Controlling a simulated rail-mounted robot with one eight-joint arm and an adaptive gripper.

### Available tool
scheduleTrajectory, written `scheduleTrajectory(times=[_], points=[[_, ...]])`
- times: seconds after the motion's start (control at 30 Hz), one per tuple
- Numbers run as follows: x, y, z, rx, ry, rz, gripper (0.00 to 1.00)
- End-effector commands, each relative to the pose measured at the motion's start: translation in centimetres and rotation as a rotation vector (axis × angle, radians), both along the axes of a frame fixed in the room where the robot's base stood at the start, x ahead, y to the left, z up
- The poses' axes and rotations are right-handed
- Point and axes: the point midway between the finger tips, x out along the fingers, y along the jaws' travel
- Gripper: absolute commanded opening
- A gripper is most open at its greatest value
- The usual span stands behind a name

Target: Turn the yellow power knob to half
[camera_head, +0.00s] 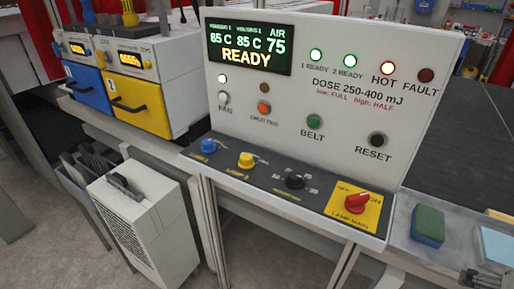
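The yellow knob (246,160) sits on the dark sloping ledge of the control console (410,60), between a blue knob (208,146) on its left and a black knob (295,182) on its right. White marks and small lettering lie around the yellow knob, but its pointer direction is too small to tell. The console display (249,46) reads 85 C, 85 C, AIR 75 and READY. Printed text on the panel says DOSE 250-400 mJ, low: FULL, high: HALF. My gripper is not in view, and nothing touches the knob.
A red lamp mains switch (357,202) on a yellow plate is at the ledge's right end. Blue (83,86) and yellow (138,103) drawer-fronted units stand left. A white cabinet (146,222) stands below. Space before the ledge looks clear.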

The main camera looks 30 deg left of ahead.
Motion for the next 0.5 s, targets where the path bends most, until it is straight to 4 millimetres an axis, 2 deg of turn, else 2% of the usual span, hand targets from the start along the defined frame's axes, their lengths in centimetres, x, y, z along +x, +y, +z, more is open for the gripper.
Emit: scheduleTrajectory(times=[0.03, 0.33, 0.5], points=[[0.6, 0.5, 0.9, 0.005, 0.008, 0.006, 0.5], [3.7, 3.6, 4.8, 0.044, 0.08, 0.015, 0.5], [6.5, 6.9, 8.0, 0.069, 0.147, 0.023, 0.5]])
